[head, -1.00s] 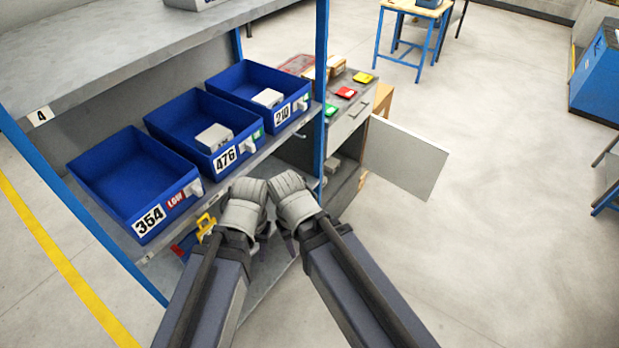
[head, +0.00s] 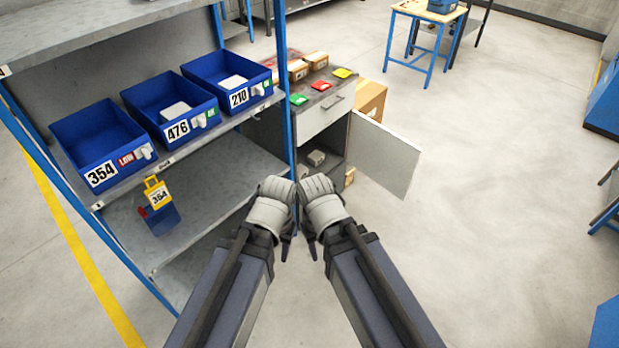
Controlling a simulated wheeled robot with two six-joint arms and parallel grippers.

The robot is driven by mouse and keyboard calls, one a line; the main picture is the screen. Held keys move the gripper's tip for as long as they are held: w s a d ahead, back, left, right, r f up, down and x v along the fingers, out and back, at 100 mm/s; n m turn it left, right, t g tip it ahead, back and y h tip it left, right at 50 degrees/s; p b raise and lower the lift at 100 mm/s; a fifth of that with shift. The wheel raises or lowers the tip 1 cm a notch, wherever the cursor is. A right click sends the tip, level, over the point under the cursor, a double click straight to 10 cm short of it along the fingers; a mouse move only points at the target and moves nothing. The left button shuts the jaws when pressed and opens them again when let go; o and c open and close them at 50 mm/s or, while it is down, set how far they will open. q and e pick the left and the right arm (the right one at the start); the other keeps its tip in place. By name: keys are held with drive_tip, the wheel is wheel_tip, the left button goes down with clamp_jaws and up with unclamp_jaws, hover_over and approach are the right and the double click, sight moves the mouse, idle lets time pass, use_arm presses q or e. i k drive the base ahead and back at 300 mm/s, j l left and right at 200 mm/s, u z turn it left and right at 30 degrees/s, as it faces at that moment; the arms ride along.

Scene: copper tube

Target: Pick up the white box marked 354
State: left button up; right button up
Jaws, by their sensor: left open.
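I cannot make out a white box marked 354. The blue bin labelled 354 (head: 101,177) looks empty and carries a red label. White boxes lie in the bin labelled 476 (head: 176,111) and the bin labelled 210 (head: 232,82). My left gripper (head: 286,246) is open and empty, in front of the rack. My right gripper (head: 310,246) is beside it; its jaw opening is unclear.
The cabinet (head: 322,118) has its white door (head: 384,155) swung open to the right. Red, green and yellow trays and brown boxes (head: 298,70) lie on top. A blue rack post (head: 284,85) stands left of the cabinet. The floor (head: 480,230) on the right is clear.

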sight(303, 172)
drive_tip(key=i+l, duration=0.3)
drive_tip(key=i, duration=0.2)
drive_tip(key=i+l, duration=0.25)
drive_tip(key=i, duration=0.3)
drive_tip(key=i+l+z, duration=0.1)
drive_tip(key=i+l, duration=0.2)
drive_tip(key=i, duration=0.2)
drive_tip(key=i+l, duration=0.2)
drive_tip(key=i, duration=0.3)
drive_tip(key=i+l, duration=0.25)
drive_tip(key=i, duration=0.3)
drive_tip(key=z, duration=0.05)
